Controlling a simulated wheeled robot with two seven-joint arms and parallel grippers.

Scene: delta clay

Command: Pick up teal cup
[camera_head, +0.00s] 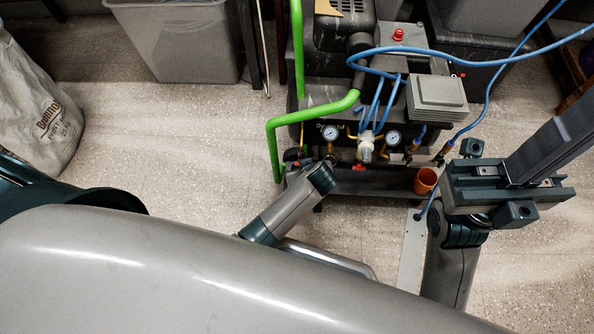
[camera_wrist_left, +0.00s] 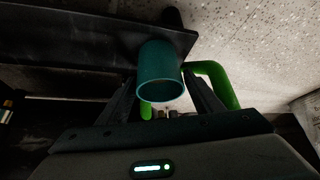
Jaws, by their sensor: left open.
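The teal cup (camera_wrist_left: 160,70) shows in the left wrist view, its round rim facing the camera. It is at the edge of a dark flat surface (camera_wrist_left: 85,42). My left gripper (camera_wrist_left: 162,90) is open, with one dark finger to each side of the cup. I cannot tell whether either finger touches it. In the head view my left forearm reaches to the machine's front, and its gripper and the teal cup are hidden. My right gripper (camera_head: 510,188) is at the right of the head view. Its long dark fingers run out of the picture at upper right.
A compressor (camera_head: 350,140) with gauges stands ahead, with a green pipe (camera_head: 300,115) at its left and blue hoses (camera_head: 480,62) at its right. An orange cup (camera_head: 425,181) is on its low front shelf. A grey bin (camera_head: 185,40) and a sack (camera_head: 35,100) stand left. Floor between is clear.

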